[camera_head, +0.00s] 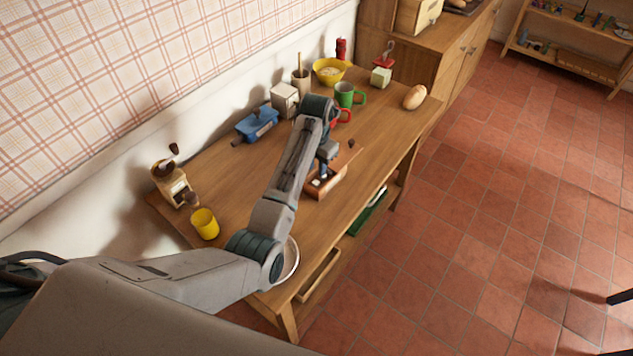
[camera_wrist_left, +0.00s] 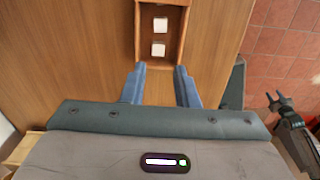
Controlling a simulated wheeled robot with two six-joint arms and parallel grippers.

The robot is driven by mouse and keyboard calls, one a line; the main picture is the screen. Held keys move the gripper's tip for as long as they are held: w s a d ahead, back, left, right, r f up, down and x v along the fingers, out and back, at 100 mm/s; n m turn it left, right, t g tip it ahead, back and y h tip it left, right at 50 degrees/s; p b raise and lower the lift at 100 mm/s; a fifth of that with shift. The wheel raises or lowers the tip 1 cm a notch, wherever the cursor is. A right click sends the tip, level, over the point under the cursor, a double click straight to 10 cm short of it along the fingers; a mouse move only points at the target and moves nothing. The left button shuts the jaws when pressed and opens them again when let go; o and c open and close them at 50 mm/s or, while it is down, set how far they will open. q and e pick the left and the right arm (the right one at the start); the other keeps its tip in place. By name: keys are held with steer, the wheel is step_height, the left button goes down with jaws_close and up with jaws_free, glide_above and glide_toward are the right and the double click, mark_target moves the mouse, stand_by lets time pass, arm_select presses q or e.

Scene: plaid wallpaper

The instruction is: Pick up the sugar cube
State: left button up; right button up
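A small wooden box (camera_head: 335,186) stands open on the table. In the left wrist view the box (camera_wrist_left: 183,28) holds two white sugar cubes, a far sugar cube (camera_wrist_left: 160,25) and a near sugar cube (camera_wrist_left: 158,50). One white sugar cube (camera_head: 316,183) also shows in the head view. My left gripper (camera_wrist_left: 162,85) has its two blue fingers spread with nothing between them, just short of the box's near end. In the head view the left gripper (camera_head: 324,172) is over the box and partly hides it. My right gripper (camera_wrist_left: 278,98) shows dark and small, fingers apart, away from the table.
On the table (camera_head: 385,140) are a blue container (camera_head: 257,124), a yellow cup (camera_head: 205,224), a coffee grinder (camera_head: 173,184), a green mug (camera_head: 346,95), a red mug (camera_head: 343,116) and a bread loaf (camera_head: 414,97). The table's front right is clear.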

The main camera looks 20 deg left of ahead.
mark_target(316, 182)
arm_select(q)
steer(key=shift+f, duration=0.7)
step_height(316, 182, down, 4)
steer(key=shift+w+f+p, duration=0.1)
steer(key=shift+p, duration=1)
steer(key=shift+a+f, duration=0.1)
steer(key=shift+f, duration=0.45)
jaws_close()
